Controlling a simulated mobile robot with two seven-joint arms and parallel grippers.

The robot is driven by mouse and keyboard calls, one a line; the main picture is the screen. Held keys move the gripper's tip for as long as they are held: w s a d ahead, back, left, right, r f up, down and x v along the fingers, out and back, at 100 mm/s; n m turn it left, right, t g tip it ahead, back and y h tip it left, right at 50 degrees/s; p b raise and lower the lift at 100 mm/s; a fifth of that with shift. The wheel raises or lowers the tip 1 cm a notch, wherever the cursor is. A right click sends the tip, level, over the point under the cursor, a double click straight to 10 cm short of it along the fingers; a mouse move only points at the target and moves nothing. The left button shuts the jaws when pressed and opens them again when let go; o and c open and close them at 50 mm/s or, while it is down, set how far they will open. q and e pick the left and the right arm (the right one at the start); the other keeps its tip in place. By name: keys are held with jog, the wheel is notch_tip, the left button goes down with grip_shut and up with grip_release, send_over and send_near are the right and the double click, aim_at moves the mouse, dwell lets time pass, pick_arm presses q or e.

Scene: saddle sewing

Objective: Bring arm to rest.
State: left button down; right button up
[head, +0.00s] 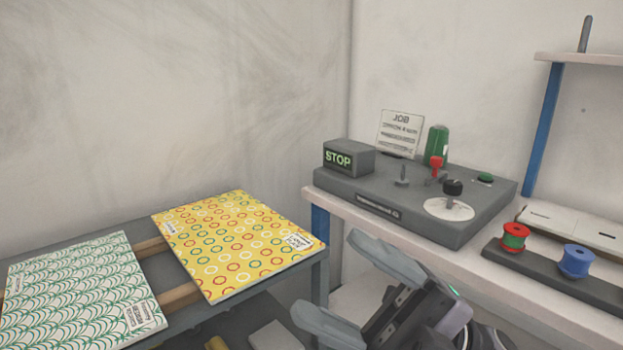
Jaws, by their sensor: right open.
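My right gripper (335,285) is in the lower middle of the head view, with its two grey fingers spread apart and nothing between them. It is in front of the grey control box (400,200) and to the right of the yellow patterned sheet (238,240), apart from both as far as I can see. Its arm comes in from the bottom right. My left gripper is not in view.
A green-and-white patterned sheet (82,290) lies at left on the rack. The control box has a STOP display (349,158), a JOB card (400,132), a green spool (437,142) and a dial (449,208). Red (514,237) and blue (577,262) spools stand at right.

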jog(key=w+d+f+m+t+h, duration=0.3)
jog(key=f+m+t+h, duration=0.3)
jog(key=f+m, duration=0.25)
jog(key=w+d+f+m+t+h, duration=0.2)
jog(key=d+f+m+t+h, duration=0.35)
jog(key=m, duration=0.45)
jog(key=w+d+f+m+t+h, duration=0.1)
jog(key=w+f+m+t+h, duration=0.2)
jog(key=f+m+t+h, duration=0.5)
jog(key=s+d+f+m+g+h, duration=0.1)
jog(key=s+d+f+m+g, duration=0.2)
jog(key=f, duration=0.4)
jog(key=s+d+f+m+g+h, duration=0.1)
jog(key=s+f+g, duration=0.2)
jog(key=s+f, duration=0.35)
jog(key=s+d+f+m+g+h, duration=0.1)
jog(key=s+d+f+m+g, duration=0.15)
jog(key=f, duration=0.55)
pick_arm(q)
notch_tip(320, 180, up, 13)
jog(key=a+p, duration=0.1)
jog(key=p, duration=1.4)
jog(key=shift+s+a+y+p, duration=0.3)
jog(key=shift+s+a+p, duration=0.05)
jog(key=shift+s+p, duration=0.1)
pick_arm(e)
notch_tip(320, 180, up, 14)
jog(key=s+d+n, duration=0.1)
jog(key=shift+s+f, duration=0.15)
jog(key=shift+h, duration=0.25)
